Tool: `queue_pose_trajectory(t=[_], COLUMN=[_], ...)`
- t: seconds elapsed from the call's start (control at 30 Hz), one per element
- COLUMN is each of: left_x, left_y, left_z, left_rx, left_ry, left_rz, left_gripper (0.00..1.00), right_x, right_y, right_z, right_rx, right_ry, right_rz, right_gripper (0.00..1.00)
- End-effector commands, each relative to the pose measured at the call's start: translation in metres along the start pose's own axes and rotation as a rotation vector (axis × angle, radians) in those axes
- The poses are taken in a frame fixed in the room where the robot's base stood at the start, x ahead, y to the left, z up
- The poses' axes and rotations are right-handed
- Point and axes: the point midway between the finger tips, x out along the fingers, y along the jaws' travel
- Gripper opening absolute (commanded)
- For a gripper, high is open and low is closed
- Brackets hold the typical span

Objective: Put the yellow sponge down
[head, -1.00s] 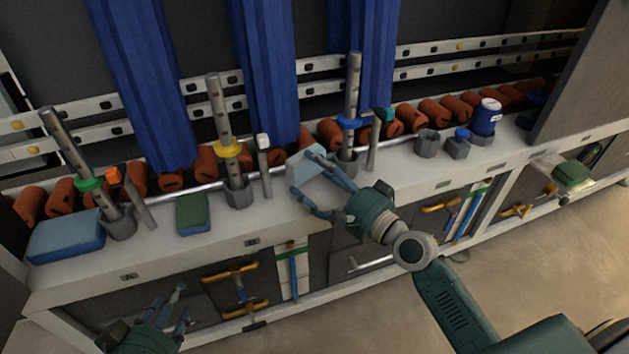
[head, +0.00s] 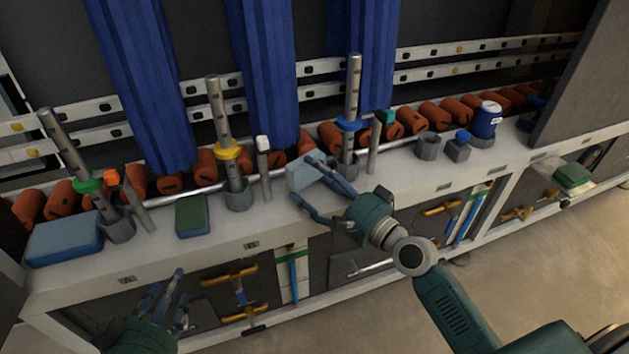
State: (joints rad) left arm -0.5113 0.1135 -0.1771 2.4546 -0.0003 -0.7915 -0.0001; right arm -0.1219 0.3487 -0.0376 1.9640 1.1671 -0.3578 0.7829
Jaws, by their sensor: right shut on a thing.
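My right gripper (head: 303,178) is shut on a pale blue-grey block-shaped sponge (head: 309,172), which looks pale rather than yellow. The sponge is at the white counter (head: 410,196), in front of the post with the blue ring; I cannot tell if it touches the surface. A finger partly hides it. My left gripper (head: 180,296) is open and empty, low in front of the cabinet at the left. No plainly yellow sponge shows.
A blue sponge (head: 64,238) and a green sponge (head: 192,215) lie on the counter's left part. Posts with green (head: 88,186), yellow (head: 227,152) and blue (head: 349,124) rings stand along it. A blue-and-white container (head: 486,120) stands further right. Some counter front is clear.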

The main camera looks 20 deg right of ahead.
Motion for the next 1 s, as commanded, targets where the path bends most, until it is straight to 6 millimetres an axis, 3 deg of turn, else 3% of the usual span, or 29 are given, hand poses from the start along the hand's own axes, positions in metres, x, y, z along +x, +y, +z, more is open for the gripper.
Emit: queue_pose_trajectory(t=[1.0], left_x=[0.003], left_y=[0.003], left_z=[-0.034], left_rx=[0.001], left_ry=[0.136], left_rz=[0.006], left_gripper=[0.40], right_x=[0.000], right_y=[0.007], right_z=[0.000], right_rx=[0.000], right_ry=[0.000], right_rz=[0.000], right_gripper=[0.48])
